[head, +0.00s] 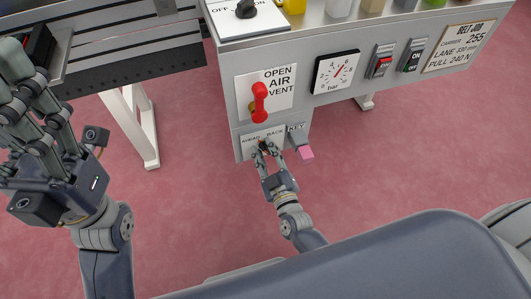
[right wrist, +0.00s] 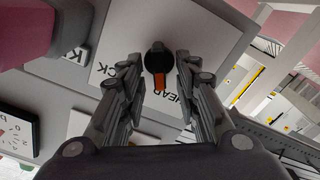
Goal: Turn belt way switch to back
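The belt way switch is a black knob with an orange pointer, seen in the right wrist view (right wrist: 158,62) on a white plate (right wrist: 205,30) lettered AHEAD and BACK. The plate also shows in the head view (head: 249,146), where the fingers partly hide the knob. In the right wrist view the orange pointer's end lies beside the AHEAD lettering. My right gripper (head: 266,148) is open, with one finger on each side of the knob and small gaps showing. My left gripper (head: 20,95) is at the far left of the head view, away from the panel, fingers apart and empty.
Above the switch is a red air vent handle (head: 260,102). A pressure gauge (head: 336,71) and rocker switches (head: 380,61) are further right. A white-legged frame (head: 140,125) stands to the left.

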